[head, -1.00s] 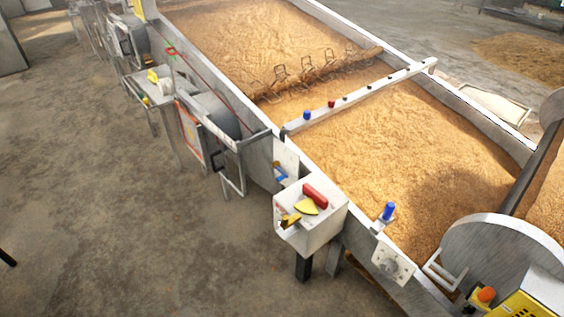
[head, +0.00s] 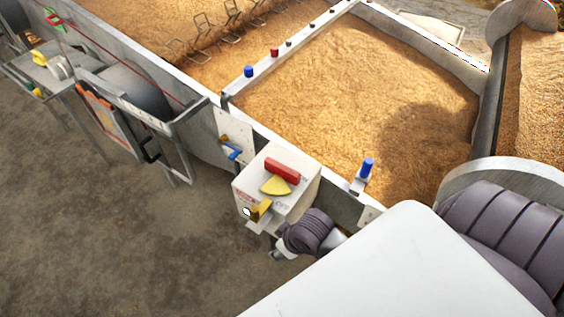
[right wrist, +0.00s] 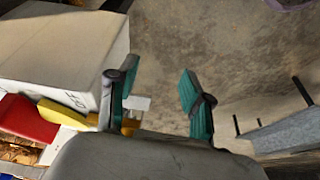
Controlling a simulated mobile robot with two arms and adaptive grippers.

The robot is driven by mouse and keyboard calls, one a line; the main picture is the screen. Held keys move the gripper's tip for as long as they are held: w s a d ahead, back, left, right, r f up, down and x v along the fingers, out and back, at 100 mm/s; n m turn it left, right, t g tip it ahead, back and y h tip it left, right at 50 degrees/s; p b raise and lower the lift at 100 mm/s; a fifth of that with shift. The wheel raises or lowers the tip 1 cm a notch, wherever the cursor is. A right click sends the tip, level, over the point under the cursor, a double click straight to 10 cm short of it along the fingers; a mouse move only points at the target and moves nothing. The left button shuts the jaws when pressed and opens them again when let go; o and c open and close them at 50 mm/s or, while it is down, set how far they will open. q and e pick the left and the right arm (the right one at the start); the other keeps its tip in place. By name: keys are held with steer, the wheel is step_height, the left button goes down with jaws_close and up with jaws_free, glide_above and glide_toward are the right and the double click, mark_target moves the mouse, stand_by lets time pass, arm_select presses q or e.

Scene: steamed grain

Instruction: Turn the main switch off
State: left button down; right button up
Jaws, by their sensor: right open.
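The main switch box (head: 272,190) is a pale box on the side of the grain bed. A red bar (head: 282,169) and a yellow sector (head: 275,185) are on its top, and OFF lettering shows beside a yellow lever (head: 260,209) on its front. In the right wrist view the box (right wrist: 60,45) is at left, with the red bar (right wrist: 25,120) and yellow sector (right wrist: 66,113). My right gripper (right wrist: 158,72) is open, its teal-padded fingers apart beside the box. Part of the yellow lever shows behind the left finger; contact is unclear. My left gripper is out of view.
The grain bed (head: 350,90) lies behind the box, with a blue button (head: 367,168) on its edge. A metal frame (head: 180,150) stands to the left. The floor (head: 120,240) in front is clear. My right arm covers the lower right.

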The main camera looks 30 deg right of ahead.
steer(key=w+r+n+y, duration=0.1)
steer(key=w+r+n, duration=0.1)
steer(key=w+r, duration=0.3)
steer(key=b, duration=0.2)
glide_toward(281, 166)
steer(key=shift+m, duration=0.3)
steer(key=b+x, duration=0.1)
steer(key=x, duration=0.8)
steer(key=shift+f, duration=0.2)
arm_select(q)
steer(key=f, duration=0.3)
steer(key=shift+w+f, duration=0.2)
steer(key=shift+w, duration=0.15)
arm_select(e)
steer(key=shift+h, duration=0.3)
jaws_close()
